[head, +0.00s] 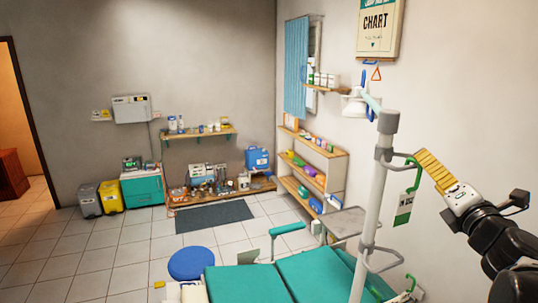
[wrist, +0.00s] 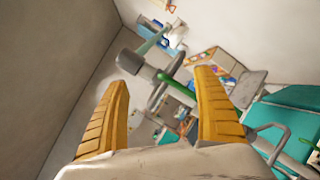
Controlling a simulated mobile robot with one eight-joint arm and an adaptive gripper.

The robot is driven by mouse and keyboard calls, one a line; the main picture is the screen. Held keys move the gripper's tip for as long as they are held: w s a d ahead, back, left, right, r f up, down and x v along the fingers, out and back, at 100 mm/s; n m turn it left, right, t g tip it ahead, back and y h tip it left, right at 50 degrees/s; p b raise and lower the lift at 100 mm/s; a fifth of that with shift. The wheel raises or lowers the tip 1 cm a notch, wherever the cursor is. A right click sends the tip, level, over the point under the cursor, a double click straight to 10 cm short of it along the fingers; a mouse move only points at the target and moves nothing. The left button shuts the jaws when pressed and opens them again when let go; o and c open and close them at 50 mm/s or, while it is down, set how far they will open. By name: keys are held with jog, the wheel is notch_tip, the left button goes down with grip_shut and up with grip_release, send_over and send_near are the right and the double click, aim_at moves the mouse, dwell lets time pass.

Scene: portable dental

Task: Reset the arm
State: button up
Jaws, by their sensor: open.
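My gripper (head: 432,170) is at the right in the head view, raised near a grey pole (head: 371,215). Its yellow ribbed fingers overlap a green hook with a hanging tag (head: 404,207) in that picture; I cannot tell whether they touch. In the wrist view my gripper (wrist: 165,100) is open, its two yellow fingers wide apart. Nothing sits between the fingertips. Beyond them the pole's top (wrist: 130,62) and a green hook (wrist: 158,92) show.
A teal dental chair (head: 312,272) stands below the pole, with a blue stool (head: 191,263) to its left. A grey tray (head: 345,222) is behind the pole. Shelves with supplies (head: 315,148) line the right wall. The tiled floor at the left (head: 110,265) is clear.

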jog(key=s+a+f+m+g+h+b, duration=0.1)
jog(key=s+f+m+g+h+b, duration=0.2)
jog(key=f+m, duration=0.4)
jog(key=s+a+f+m+g+b, duration=0.1)
jog(key=s+a+f+m+b, duration=0.1)
jog(key=f+m+b, duration=0.5)
jog(key=s+a+f+m+g+h+b, duration=0.1)
jog(key=s+f+m+g+h+b, duration=0.15)
jog(key=f+m, duration=0.45)
jog(key=s+a+f+m+g+y+b, duration=0.1)
jog(key=s+a+f+g+y+b, duration=0.1)
jog(key=s+a+f, duration=0.2)
jog(key=s+a+f+m+g+y+b, duration=0.1)
jog(key=s+a+f, duration=0.3)
jog(key=f, duration=0.7)
jog(key=s+a+f+m+g+y+b, duration=0.2)
jog(key=s+a+f+m+y+b, duration=0.1)
jog(key=s+a+f, duration=0.2)
notch_tip(320, 180, down, 4)
jog(key=shift+a+r+g+b, duration=0.25)
jog(key=shift+a+g+b, duration=0.1)
jog(key=shift+a, duration=0.6)
jog(key=shift+y, duration=0.25)
